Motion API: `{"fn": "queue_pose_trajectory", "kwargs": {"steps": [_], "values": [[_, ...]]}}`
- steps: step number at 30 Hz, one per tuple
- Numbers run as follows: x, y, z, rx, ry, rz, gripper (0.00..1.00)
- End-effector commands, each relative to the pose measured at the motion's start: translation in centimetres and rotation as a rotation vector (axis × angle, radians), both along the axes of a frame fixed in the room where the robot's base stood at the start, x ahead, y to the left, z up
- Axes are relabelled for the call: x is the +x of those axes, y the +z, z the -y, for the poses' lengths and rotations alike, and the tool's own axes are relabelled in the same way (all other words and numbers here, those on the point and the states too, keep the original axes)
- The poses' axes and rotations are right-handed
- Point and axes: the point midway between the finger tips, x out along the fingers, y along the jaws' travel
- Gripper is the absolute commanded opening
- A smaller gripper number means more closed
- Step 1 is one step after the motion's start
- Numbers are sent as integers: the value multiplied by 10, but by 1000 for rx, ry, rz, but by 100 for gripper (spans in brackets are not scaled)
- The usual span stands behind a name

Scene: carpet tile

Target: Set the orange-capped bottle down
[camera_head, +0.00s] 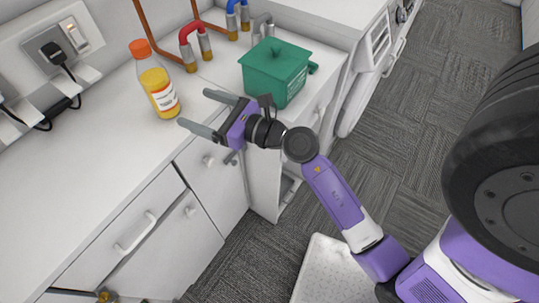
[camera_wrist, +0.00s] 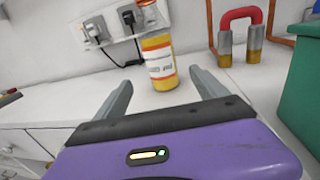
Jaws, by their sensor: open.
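The orange-capped bottle (camera_head: 158,88) stands upright on the white counter in the head view. It is clear, with yellow contents and a white label with red. In the wrist view the bottle (camera_wrist: 159,62) stands beyond the fingertips, between their lines; its cap is out of the frame. My gripper (camera_head: 194,112) is open and empty, with its fingers pointing at the bottle. The bottle appears clear of both fingers. The gripper's two fingers also show in the wrist view (camera_wrist: 158,88).
A green lidded box (camera_head: 273,72) stands right of the gripper. Red-and-copper pipe fittings (camera_head: 195,45) and a wall socket with plugs (camera_head: 58,50) are behind. The white counter (camera_head: 75,170) is clear at the left. Drawers and cabinet doors (camera_head: 120,240) form its front.

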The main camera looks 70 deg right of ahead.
Motion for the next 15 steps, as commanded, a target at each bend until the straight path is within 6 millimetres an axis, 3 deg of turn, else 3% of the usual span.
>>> {"fn": "queue_pose_trajectory", "kwargs": {"steps": [5,9,15], "values": [[-21,-4,-40,247,66,36,82],[-62,-2,-91,697,148,75,82],[-127,2,-134,1430,179,74,82]]}}
